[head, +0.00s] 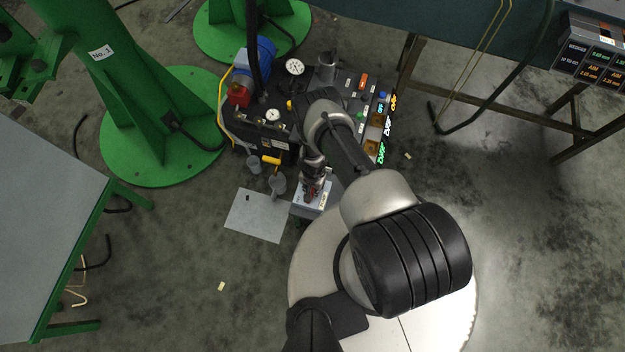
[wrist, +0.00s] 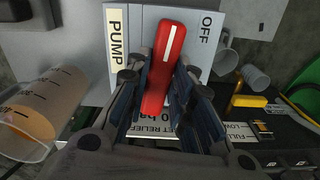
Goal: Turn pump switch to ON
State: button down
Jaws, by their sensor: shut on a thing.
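The pump switch is a red handle (wrist: 168,52) with a white stripe, on a pale grey panel (wrist: 192,68). Its far end leans a little right, towards the OFF label (wrist: 208,28) in the wrist view. The PUMP label (wrist: 117,38) is at its left. No ON label is readable. My gripper (wrist: 160,80) is shut on the red handle, one dark finger on each side. In the head view, my gripper (head: 313,185) is over the small switch box (head: 328,196). My arm partly covers the box there.
A dark pump unit (head: 347,90) with gauges and lit labels stands behind the box. Grey cups (head: 278,184) and a yellow handle (head: 271,160) are just left. A clear cylinder (wrist: 35,115) is close on the wrist view's left. Open floor lies right.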

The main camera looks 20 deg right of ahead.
jog(key=m, duration=0.4)
jog(key=shift+m, duration=0.3)
jog(key=m, duration=0.3)
jog(key=shift+m, duration=0.3)
jog(key=m, duration=0.4)
jog(key=shift+m, duration=1.9)
jog(key=c, duration=1.4)
grip_release()
